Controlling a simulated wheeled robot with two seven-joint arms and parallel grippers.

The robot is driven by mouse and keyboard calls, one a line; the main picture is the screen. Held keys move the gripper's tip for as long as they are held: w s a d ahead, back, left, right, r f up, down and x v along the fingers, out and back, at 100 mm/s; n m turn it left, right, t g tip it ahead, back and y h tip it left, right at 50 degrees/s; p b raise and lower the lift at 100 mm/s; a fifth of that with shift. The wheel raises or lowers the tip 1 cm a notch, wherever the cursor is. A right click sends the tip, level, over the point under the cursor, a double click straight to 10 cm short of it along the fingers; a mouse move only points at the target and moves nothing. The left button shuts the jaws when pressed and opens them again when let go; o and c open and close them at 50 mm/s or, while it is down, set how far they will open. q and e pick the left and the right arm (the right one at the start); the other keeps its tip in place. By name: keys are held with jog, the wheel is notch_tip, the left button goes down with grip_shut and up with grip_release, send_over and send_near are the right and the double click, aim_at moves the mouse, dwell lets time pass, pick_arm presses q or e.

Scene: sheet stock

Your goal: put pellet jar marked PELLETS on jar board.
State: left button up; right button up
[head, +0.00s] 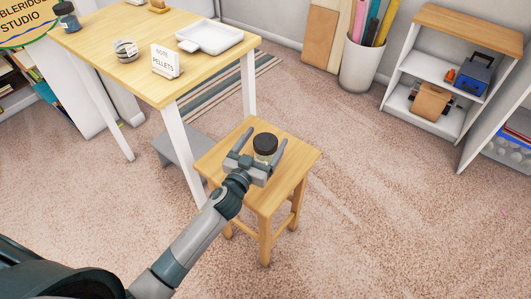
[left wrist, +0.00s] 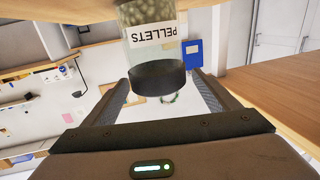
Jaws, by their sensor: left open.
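The pellet jar (head: 265,150), clear with a dark lid, stands upright on a small wooden stool (head: 300,160). In the left wrist view the jar (left wrist: 152,45) appears upside down, with its white PELLETS label readable and pellets inside. My left gripper (head: 260,151) is open at the jar, its fingers on either side of the lid with gaps visible in the left wrist view (left wrist: 163,90). I cannot tell which thing is the jar board. My right gripper is not in view.
A shelf unit (head: 425,68) and a white bin of rolls (head: 362,66) stand behind. Carpet at right is clear.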

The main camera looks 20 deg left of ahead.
aim_at(270, 134)
pick_arm(q)
jog(key=w, duration=0.3)
jog(key=shift+w+d+f, duration=0.15)
jog(key=shift+d+f, duration=0.1)
jog(key=shift+d, duration=0.05)
jog(key=shift+w, duration=0.3)
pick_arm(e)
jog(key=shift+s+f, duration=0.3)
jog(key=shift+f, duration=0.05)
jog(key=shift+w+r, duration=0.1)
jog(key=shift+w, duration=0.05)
pick_arm(q)
jog(key=c, duration=1.8)
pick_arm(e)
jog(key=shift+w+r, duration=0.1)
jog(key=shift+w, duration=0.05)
pick_arm(q)
jog(key=shift+r, duration=0.1)
